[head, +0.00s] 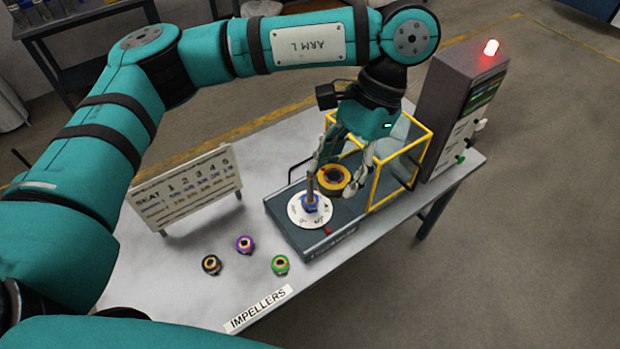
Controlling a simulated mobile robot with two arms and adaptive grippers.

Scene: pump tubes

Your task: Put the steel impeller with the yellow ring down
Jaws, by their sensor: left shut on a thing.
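My left gripper (340,177) points down over the dark rig base (285,232). Its fingers stand on either side of a round piece with a yellow ring and a dark centre, which I take for the steel impeller with the yellow ring (333,180). The gripper is shut on it; the contact is partly hidden, and I cannot tell whether it touches the base. My right gripper is out of view.
Impellers with orange (210,264), purple (245,244) and green (280,265) rings stand on the table (185,285). A yellow-framed clear guard (404,172) stands right of the gripper, beside a grey cabinet (455,110) with a lit red lamp. A seat board (187,190) stands left.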

